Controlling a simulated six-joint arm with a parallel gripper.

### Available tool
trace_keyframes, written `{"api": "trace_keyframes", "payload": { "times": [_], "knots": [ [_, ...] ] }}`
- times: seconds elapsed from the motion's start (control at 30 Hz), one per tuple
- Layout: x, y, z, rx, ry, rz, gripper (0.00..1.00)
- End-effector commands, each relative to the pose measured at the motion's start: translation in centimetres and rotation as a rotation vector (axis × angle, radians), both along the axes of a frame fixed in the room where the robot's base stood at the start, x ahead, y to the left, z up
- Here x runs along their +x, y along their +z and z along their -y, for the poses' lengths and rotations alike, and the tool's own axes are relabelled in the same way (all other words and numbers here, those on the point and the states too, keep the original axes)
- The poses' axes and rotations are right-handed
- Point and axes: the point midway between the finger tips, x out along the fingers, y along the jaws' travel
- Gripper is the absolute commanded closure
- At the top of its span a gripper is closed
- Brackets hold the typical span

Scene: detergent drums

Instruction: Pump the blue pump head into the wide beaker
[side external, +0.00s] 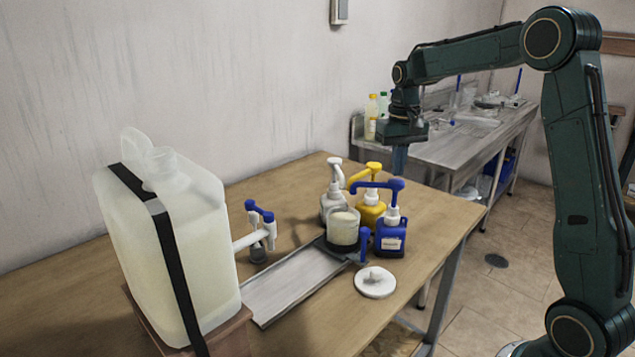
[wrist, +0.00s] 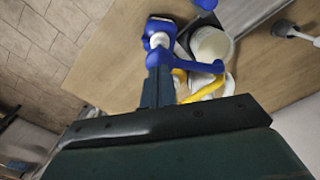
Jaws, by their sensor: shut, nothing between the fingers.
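The blue pump head (side external: 396,185) stands on a blue bottle (side external: 390,238) with a white collar; its spout reaches left toward the wide beaker. The clear wide beaker (side external: 343,230), with pale contents, stands just left of the bottle. In the wrist view the beaker (wrist: 211,46) shows beside the pump head (wrist: 158,58). My gripper (side external: 399,172) is shut and empty, pointing down, with its tips right above the pump head. I cannot tell whether they touch it. In the wrist view the fingers (wrist: 157,88) partly cover the pump.
Yellow (side external: 370,208) and white (side external: 334,200) pump bottles stand close behind. A large jug (side external: 195,235) with a tap is at left, with a small cup (side external: 257,252) under the tap. A metal tray (side external: 290,285) and white lid (side external: 375,283) lie in front.

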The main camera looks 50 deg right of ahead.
Motion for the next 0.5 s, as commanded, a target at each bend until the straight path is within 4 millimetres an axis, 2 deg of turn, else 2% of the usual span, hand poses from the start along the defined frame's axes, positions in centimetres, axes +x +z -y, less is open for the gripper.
{"api": "trace_keyframes", "payload": {
  "times": [0.5],
  "knots": [
    [0.0, -2.1, 0.0, 0.001, 0.0, -0.003, 1.0]
  ]
}}
